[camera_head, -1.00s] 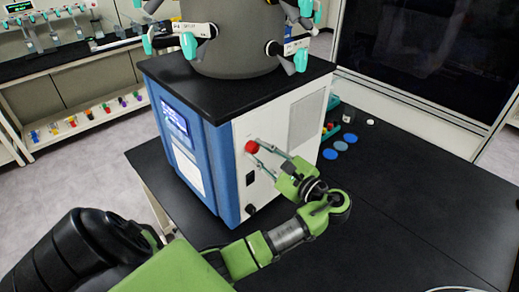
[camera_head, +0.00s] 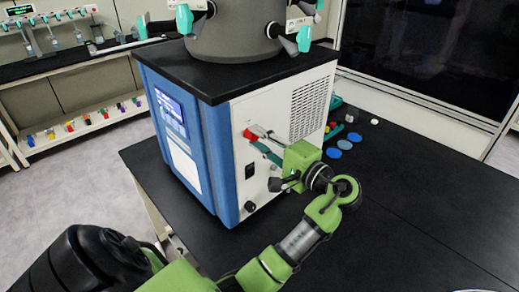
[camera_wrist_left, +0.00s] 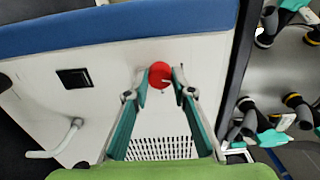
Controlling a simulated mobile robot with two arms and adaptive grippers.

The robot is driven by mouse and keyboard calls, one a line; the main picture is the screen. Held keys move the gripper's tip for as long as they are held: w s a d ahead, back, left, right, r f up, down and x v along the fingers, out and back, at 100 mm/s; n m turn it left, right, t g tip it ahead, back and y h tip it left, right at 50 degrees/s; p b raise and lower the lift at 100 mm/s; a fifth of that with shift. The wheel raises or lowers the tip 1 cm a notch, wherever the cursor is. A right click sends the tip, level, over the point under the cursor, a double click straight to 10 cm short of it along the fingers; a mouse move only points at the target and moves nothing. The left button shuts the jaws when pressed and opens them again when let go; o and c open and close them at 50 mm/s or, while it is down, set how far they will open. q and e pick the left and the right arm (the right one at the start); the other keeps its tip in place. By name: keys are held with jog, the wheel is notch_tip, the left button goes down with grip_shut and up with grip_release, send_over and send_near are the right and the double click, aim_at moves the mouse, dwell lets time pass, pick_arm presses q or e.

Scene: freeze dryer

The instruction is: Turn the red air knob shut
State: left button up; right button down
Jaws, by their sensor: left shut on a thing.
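The red air knob (camera_head: 249,134) sits on the white side panel of the freeze dryer (camera_head: 262,110). It also shows in the left wrist view as a round red knob (camera_wrist_left: 160,75) between the fingertips. My left gripper (camera_head: 255,138) is at the panel with its fingers shut on the knob, one finger on each side. In the head view the fingers partly cover the knob. My right gripper is not in view.
The freeze dryer stands on a black bench (camera_head: 370,200). A black switch (camera_wrist_left: 73,78) and a bent pale pipe (camera_wrist_left: 58,143) are on the same panel. Blue discs (camera_head: 344,144) lie behind my arm. The bench's right side is clear.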

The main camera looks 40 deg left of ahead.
pick_arm(q)
jog(key=shift+f+n+b, duration=0.15)
jog(key=shift+n+b, duration=1.15)
jog(key=shift+b, duration=0.1)
jog(key=o, duration=1.1)
jog(key=d, duration=0.7)
jog(key=shift+s+d, duration=0.25)
jog(key=shift+s, duration=0.1)
